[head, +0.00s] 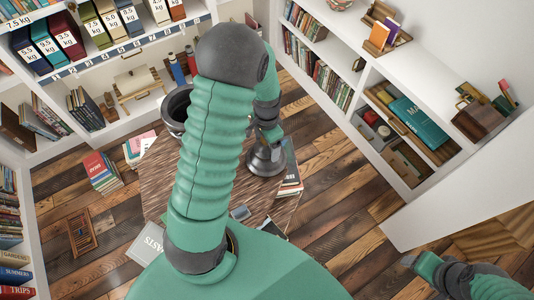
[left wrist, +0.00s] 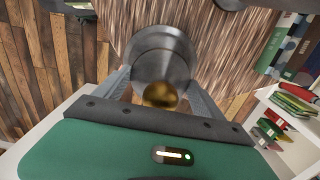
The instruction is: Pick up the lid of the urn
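The urn (head: 174,108) is a dark grey open vessel on the brown-grained table (head: 160,172), partly hidden behind my left arm. The lid (head: 264,160) is a round grey metal piece at the table's right side, apart from the urn. In the left wrist view the lid (left wrist: 160,50) shows its gold knob (left wrist: 160,95) facing the camera. My left gripper (left wrist: 160,82) is over the lid, its two fingers spread on either side of the knob with gaps visible. My right gripper (head: 408,262) shows only in part at the lower right, away from the table; its fingers are unclear.
Books (head: 290,172) stand at the table's right edge, and a grey book (head: 147,243) lies at its front left. White shelves (head: 345,60) with books and boxes line the back and right. A book stack (head: 101,172) is on the plank floor (head: 330,170), which is clear to the right.

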